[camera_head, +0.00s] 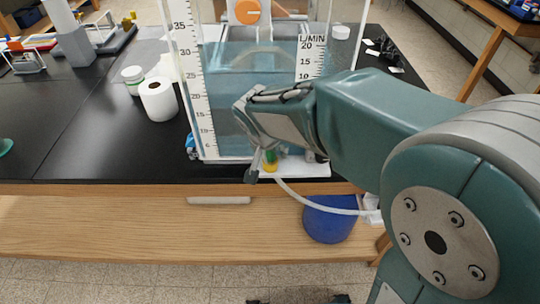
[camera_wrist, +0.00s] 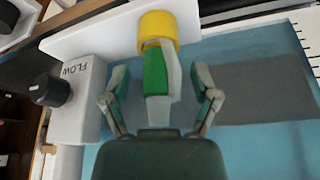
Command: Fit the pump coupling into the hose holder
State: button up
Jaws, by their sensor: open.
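The pump coupling, with a green body (camera_wrist: 154,72) and a pale grey tapered end, stands at the centre of the wrist view. A yellow collar (camera_wrist: 157,30) surrounds its far end; I take this for the hose holder. I cannot tell how deep the coupling sits in it. My gripper (camera_wrist: 161,72) is open, one finger on each side of the green body, with gaps visible. In the head view, the green coupling (camera_head: 270,156) and yellow collar (camera_head: 270,167) show small at the tank's front, partly hidden by my gripper (camera_head: 260,166).
The clear water tank (camera_head: 225,100) stands behind the coupling on the black bench (camera_head: 80,150). A white flow box with a black knob (camera_wrist: 50,90) is left in the wrist view. A white roll (camera_head: 158,100) stands left.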

grip_shut()
jog(key=shift+r, duration=0.55)
notch_tip(320, 180, up, 3)
jog(key=shift+s+f, duration=0.15)
jog(key=shift+f, duration=0.05)
jog(key=s+d+r, duration=0.2)
jog(key=s+r, duration=0.7)
jog(key=s, duration=0.4)
jog(key=shift+s+r, duration=0.2)
jog(key=shift+s, duration=0.15)
